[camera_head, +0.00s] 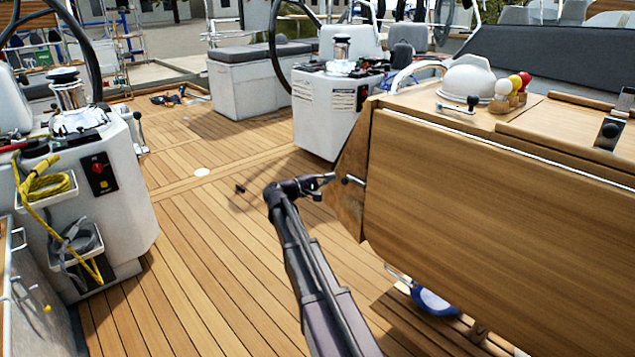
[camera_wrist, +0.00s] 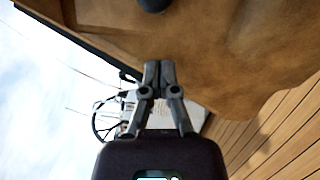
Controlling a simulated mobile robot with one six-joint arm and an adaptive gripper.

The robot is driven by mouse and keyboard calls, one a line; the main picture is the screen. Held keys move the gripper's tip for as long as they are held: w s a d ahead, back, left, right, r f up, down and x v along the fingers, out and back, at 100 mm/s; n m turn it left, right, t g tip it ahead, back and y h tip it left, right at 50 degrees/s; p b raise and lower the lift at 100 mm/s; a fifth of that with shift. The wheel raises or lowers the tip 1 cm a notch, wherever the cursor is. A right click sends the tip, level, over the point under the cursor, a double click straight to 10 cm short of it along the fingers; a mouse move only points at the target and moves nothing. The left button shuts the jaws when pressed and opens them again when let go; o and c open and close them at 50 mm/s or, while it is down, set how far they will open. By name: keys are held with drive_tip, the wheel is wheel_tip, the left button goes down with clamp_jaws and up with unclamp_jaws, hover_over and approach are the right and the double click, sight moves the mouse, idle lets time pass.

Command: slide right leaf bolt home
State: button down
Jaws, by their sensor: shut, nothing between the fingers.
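A small metal bolt with a dark end (camera_head: 352,180) sticks out of the wooden end panel (camera_head: 350,205) of the cockpit table. A dark round knob (camera_wrist: 153,4), probably the same bolt, shows at the top edge of the wrist view, partly cut off. My gripper (camera_head: 331,178) is just left of the bolt in the head view. In the wrist view my gripper (camera_wrist: 159,66) is shut with its fingertips together and empty. It points at the brown panel (camera_wrist: 200,45), below the knob and apart from it. How far the bolt is slid cannot be seen.
The table's hanging leaf (camera_head: 500,215) fills the right. A white steering pedestal (camera_head: 325,110) stands behind. The teak deck (camera_head: 190,230) at left is mostly clear.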

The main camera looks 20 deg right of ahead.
sight(356, 184)
drive_tip(key=shift+s+d+r+p, duration=0.1)
drive_tip(key=shift+s+d+r, duration=0.1)
drive_tip(key=shift+s, duration=0.4)
drive_tip(key=shift+s+d+r+p, duration=0.1)
drive_tip(key=shift+s+d, duration=0.05)
drive_tip(key=shift+s, duration=0.5)
drive_tip(key=shift+s+d+r+p, duration=0.1)
drive_tip(key=shift+s+d, duration=0.1)
drive_tip(key=shift+s, duration=0.4)
drive_tip(key=shift+s, duration=0.1)
drive_tip(key=shift+s+d, duration=0.3)
drive_tip(key=shift+s, duration=0.45)
drive_tip(key=shift+s+d, duration=0.3)
drive_tip(key=shift+s, duration=0.5)
drive_tip(key=shift+s+d, duration=0.3)
drive_tip(key=shift+s, duration=0.45)
drive_tip(key=shift+w+a+f, duration=0.1)
drive_tip(key=shift+w+f, duration=0.05)
drive_tip(key=shift+w, duration=0.25)
drive_tip(key=w+a+f+b, duration=0.1)
drive_tip(key=w+a, duration=0.1)
drive_tip(key=a, duration=0.9)
drive_tip(key=shift+a, duration=0.15)
